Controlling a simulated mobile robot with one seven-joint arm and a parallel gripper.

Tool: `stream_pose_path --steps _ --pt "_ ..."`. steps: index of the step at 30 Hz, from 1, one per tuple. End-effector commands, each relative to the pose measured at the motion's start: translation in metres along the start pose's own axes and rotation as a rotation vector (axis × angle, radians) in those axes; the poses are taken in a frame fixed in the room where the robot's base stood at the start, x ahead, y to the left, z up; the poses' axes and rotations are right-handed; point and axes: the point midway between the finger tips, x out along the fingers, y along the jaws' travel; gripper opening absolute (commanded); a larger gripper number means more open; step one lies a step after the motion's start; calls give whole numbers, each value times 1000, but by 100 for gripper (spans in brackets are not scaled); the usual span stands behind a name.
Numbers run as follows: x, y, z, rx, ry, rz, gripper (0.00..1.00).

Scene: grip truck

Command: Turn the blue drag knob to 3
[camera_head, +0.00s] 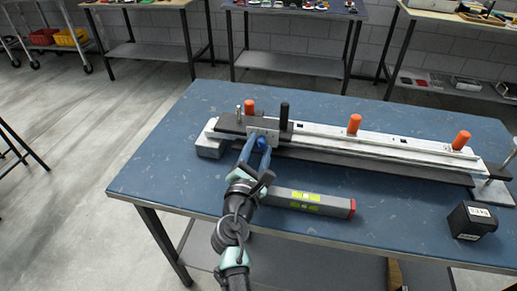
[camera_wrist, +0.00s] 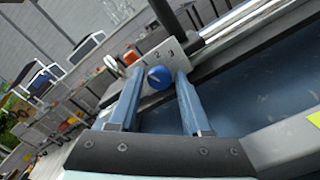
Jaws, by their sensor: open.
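The blue drag knob (camera_head: 261,142) is on the front of the light plate at the left part of a long rail fixture. It also shows in the wrist view as a round blue knob (camera_wrist: 158,77) below a plate (camera_wrist: 162,52) with the digits 2 and 3. My gripper (camera_head: 256,147) reaches in from the front of the table. In the wrist view my gripper (camera_wrist: 159,73) is open, with one blue finger on each side of the knob. I cannot tell whether either finger touches it. The knob's pointer setting is not readable.
The rail fixture (camera_head: 340,140) lies along the blue table (camera_head: 150,160), with orange handles (camera_head: 354,124) and a black upright handle (camera_head: 284,115). A grey level (camera_head: 310,200) lies in front, right of my arm. A black box (camera_head: 471,221) stands at the right. The table's left side is clear.

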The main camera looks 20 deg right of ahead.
Motion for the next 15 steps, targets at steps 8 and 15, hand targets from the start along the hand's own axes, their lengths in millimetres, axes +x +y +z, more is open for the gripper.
stream_pose_path --steps 8,15 --pt "0 0 0 0 0 0 29" --pt "0 0 0 0 0 0 0"
